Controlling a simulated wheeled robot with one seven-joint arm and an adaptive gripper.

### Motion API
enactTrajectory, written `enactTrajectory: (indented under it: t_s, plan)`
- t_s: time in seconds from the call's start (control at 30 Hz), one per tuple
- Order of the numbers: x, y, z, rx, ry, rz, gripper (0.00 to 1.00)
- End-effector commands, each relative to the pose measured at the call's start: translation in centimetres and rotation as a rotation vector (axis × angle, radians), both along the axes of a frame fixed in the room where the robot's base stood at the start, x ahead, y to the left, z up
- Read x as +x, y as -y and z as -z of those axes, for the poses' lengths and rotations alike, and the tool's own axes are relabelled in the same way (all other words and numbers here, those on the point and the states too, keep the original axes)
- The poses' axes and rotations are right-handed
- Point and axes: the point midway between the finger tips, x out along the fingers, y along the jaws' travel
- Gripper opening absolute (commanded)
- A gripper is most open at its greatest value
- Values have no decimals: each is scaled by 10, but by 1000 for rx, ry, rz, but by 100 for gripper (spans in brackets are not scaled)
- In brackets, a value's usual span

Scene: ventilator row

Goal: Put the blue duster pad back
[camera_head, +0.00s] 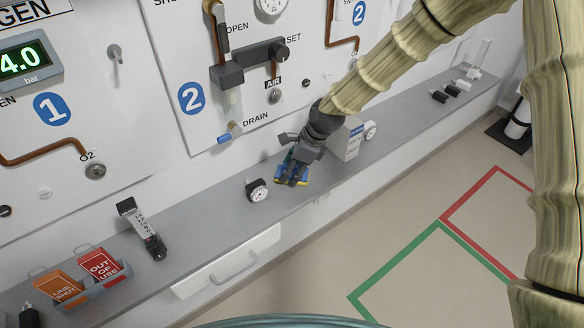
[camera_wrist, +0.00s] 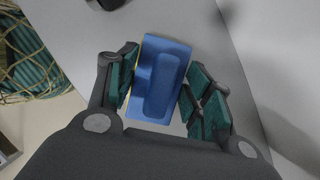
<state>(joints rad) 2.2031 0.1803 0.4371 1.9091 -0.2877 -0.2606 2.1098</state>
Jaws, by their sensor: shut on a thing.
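The blue duster pad (camera_wrist: 160,82) is a blue block with a raised darker blue grip, and a thin yellow edge shows along its left side in the wrist view. My gripper (camera_wrist: 158,90) has its fingers on both sides of the pad and is shut on it. In the head view the pad (camera_head: 304,181) shows partly under my gripper (camera_head: 295,172), at the grey shelf near its front edge. My fingers hide much of it there. I cannot tell whether it touches the shelf.
A round gauge (camera_head: 257,190) sits on the shelf (camera_head: 215,232) left of my gripper. A white box (camera_head: 346,140) stands close on the right, with another gauge (camera_head: 370,130) beside it. A tag tray (camera_head: 118,280) is far left. A drain valve (camera_head: 226,138) hangs on the panel above.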

Motion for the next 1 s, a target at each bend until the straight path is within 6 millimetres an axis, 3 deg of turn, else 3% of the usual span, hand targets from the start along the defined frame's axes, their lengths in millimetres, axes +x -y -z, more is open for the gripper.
enactTrajectory:
  t_s: [0.3, 0.33, 0.43, 0.77, 1.0]
  plan:
    - [0, 0, 2, 0, 0, -1, 21]
    - [0, 0, 2, 0, 0, -1, 53]
    - [0, 0, 2, 0, 0, -1, 71]
    - [0, 0, 2, 0, 0, -1, 72]
    - [1, 5, -12, 1, 3, 1, 72]
